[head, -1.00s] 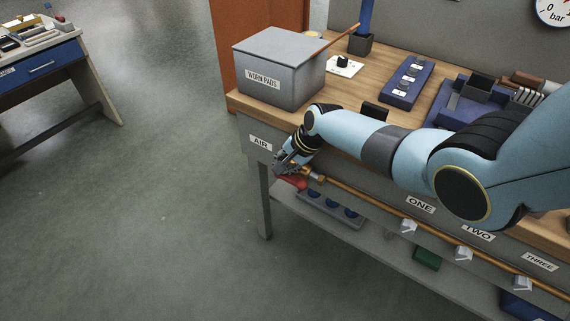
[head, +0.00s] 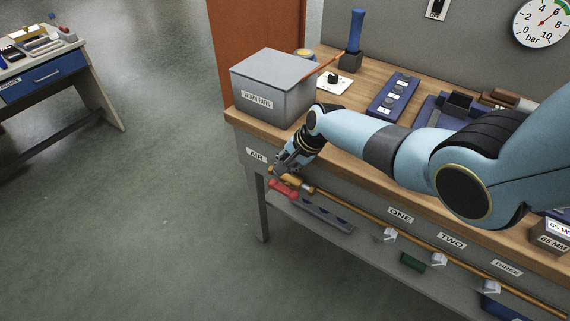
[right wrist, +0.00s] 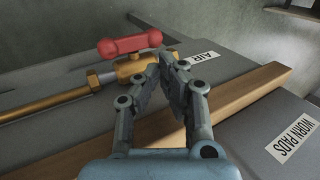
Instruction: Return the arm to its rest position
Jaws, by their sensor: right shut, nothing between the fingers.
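My right arm (head: 405,150) reaches in from the right across the bench's front edge. My right gripper (head: 280,169) is near the air valve below the AIR label (head: 257,156). In the right wrist view, my right gripper (right wrist: 170,62) has its fingertips together with nothing between them. The air valve has a red handle (right wrist: 130,44) and a brass body (right wrist: 128,68), just beyond the fingertips; I cannot tell whether they touch. In the head view the red handle (head: 284,189) shows just under the gripper. My left gripper is not in view.
A grey WORN PADS box (head: 268,88) stands at the bench's left corner. A brass pipe (head: 365,215) runs along the bench front. A blue switch block (head: 393,95) and a pressure gauge (head: 543,24) are farther back. Open floor (head: 160,210) lies to the left.

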